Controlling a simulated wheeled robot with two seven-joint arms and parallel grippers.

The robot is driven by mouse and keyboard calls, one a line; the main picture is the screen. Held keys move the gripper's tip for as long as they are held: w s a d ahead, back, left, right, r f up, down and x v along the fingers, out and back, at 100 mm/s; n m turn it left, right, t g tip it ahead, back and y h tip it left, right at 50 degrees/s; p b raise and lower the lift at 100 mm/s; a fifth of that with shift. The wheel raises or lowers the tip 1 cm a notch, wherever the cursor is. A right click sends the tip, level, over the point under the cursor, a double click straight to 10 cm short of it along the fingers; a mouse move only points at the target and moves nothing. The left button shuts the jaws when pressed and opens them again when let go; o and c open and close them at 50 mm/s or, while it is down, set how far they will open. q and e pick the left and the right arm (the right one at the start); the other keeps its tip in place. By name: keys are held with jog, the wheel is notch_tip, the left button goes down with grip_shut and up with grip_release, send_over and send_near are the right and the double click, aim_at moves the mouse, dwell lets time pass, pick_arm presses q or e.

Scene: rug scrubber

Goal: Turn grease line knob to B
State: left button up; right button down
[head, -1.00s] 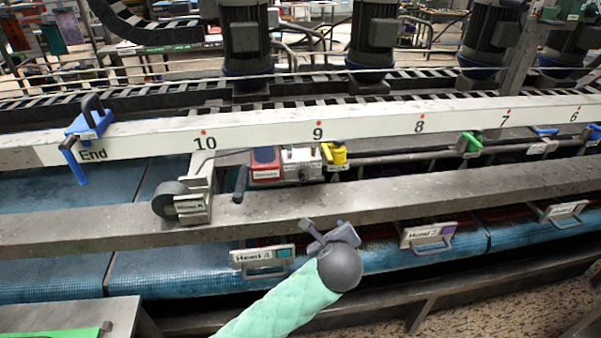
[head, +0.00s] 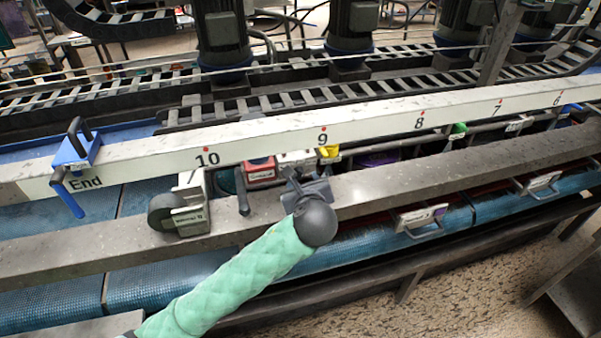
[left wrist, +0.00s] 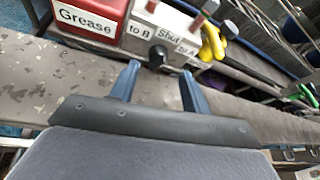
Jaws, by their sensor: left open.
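The grease line block is a light metal block (left wrist: 160,28) with labels reading "to B", "Shut" and "to A", left to right. A black knob (left wrist: 158,55) sits on its front near the "Shut" label. A red box (left wrist: 88,18) labelled "Grease" is left of it; it also shows in the head view (head: 261,171). My left gripper (left wrist: 159,82) is open and empty, its two fingers pointing toward the knob, one on either side of it in the picture. In the head view my left gripper (head: 306,186) hides the knob. My right gripper is not in view.
A steel beam (head: 385,181) runs below the gripper. A white numbered rail (head: 255,143) runs behind. A yellow valve handle (left wrist: 213,42) stands right of the block. A grey roller (head: 166,211) on a bracket sits to the left.

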aim_at(300, 177)
pick_arm(q)
jog(key=shift+w+a+f+p, duration=0.2)
jog(key=shift+w+a, duration=0.1)
jog(key=shift+w, duration=0.3)
jog(key=shift+w+a+f+p, duration=0.15)
jog(key=shift+w+a+f, duration=0.1)
jog(key=shift+w, duration=0.5)
jog(key=shift+d+f, duration=0.1)
jog(key=shift+d, duration=0.15)
jog(key=shift+w+a, duration=0.1)
jog(key=c, duration=1)
